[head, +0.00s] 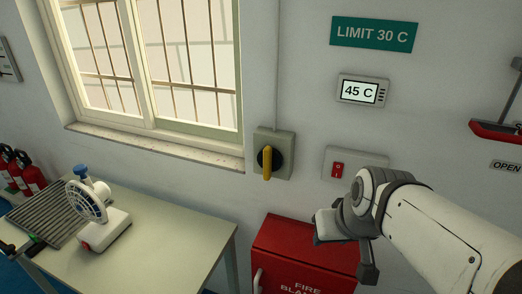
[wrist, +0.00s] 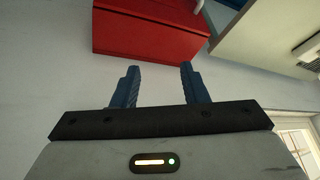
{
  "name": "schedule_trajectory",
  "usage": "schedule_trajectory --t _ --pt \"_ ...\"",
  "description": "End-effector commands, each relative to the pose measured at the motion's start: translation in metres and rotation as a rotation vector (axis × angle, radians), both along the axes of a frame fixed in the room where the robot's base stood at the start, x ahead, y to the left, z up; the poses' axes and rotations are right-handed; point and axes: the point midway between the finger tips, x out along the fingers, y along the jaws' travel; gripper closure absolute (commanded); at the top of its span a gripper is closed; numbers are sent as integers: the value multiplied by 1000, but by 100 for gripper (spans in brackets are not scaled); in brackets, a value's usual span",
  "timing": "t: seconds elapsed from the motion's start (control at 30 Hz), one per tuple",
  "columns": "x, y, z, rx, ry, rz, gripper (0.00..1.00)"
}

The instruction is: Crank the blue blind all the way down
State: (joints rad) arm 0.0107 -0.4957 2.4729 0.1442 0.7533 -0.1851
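A yellow crank handle (head: 267,162) hangs pointing down on a black hub, on a grey wall box (head: 287,141) just right of the window. A thin conduit runs up the wall from the box. No blue blind shows in either view; the visible part of the window (head: 185,60) is uncovered. My gripper (wrist: 159,70) is open and empty, its two blue fingers apart. In the head view my arm reaches in from the right, and its end is right of and below the crank, apart from it. The fingertips are hard to make out there.
A red fire blanket cabinet (head: 305,250) stands below the crank. A pale table (head: 165,240) at left bears a small fan (head: 92,212) and a slatted rack. A red switch (head: 337,169) is on the wall. A display (head: 361,91) reads 45 C, under a LIMIT 30 C sign (head: 373,34).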

Motion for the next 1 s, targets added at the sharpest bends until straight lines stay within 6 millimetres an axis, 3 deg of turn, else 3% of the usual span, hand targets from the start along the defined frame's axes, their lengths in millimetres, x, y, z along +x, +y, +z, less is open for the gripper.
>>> schedule_trajectory --t 0.07,0.23,0.37,0.43,0.5,0.67,1.0 --pt "32 28 -7 54 -132 62 60" --pt "102 97 15 166 -493 149 60" --pt "135 132 28 202 -694 108 60" --pt "150 154 49 228 -872 99 60" --pt "160 162 55 207 -975 36 60" --pt "165 170 50 98 -1121 -149 60" --pt "139 165 21 -163 -1146 -406 60"
